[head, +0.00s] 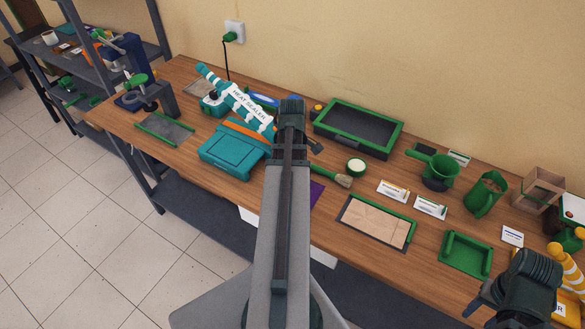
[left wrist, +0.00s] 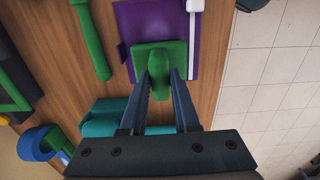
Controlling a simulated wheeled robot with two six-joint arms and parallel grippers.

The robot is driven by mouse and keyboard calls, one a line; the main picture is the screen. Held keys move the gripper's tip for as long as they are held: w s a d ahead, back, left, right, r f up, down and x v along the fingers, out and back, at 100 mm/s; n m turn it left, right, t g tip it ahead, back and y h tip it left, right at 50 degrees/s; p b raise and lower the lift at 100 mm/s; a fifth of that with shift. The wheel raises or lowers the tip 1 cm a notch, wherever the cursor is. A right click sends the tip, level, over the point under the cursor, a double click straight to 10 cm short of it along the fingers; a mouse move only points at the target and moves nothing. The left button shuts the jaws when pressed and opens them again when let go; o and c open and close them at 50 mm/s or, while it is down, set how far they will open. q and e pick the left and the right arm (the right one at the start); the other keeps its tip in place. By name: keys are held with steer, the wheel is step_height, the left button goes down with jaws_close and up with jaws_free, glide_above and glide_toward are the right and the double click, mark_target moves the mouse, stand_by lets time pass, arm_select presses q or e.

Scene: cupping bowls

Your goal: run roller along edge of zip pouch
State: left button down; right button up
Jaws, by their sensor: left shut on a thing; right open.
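The purple zip pouch (left wrist: 208,62) lies flat near the table's front edge, with a white strip (left wrist: 191,70) along its right side in the left wrist view. In the head view only a corner of the pouch (head: 316,192) shows beside my left arm. My left gripper (left wrist: 160,84) is shut on the green roller (left wrist: 160,53), whose wide block lies over the pouch, left of the strip. I cannot tell whether it presses on the pouch. The head view hides the held roller behind my arm. My right gripper (head: 522,288) is open, empty, at the lower right.
A teal box (head: 230,150) and heat sealer (head: 240,98) stand left of the pouch. A green-handled brush (head: 335,177) lies close behind it. A green-rimmed tray (head: 358,125) is at the back. A framed mat (head: 376,222) lies to the right; a yellow machine (head: 570,285) stands by my right gripper.

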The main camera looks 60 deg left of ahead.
stand_by(0.3)
arm_select(q)
steer(key=shift+s+a, duration=0.4)
steer(key=shift+a, duration=0.35)
steer(key=shift+s+a, duration=0.4)
steer(key=shift+a, duration=0.35)
steer(key=shift+d, duration=0.1)
steer(key=shift+w+d, duration=0.4)
steer(key=shift+d, duration=0.35)
steer(key=shift+w+d, duration=0.35)
steer(key=shift+d, duration=0.35)
steer(key=shift+w+d, duration=0.4)
steer(key=shift+d, duration=0.35)
steer(key=shift+w+d, duration=0.35)
steer(key=shift+d, duration=0.35)
steer(key=shift+d, duration=0.15)
steer(key=shift+w+d, duration=0.4)
steer(key=shift+d, duration=0.3)
steer(key=shift+w+d, duration=0.35)
steer(key=shift+d, duration=0.3)
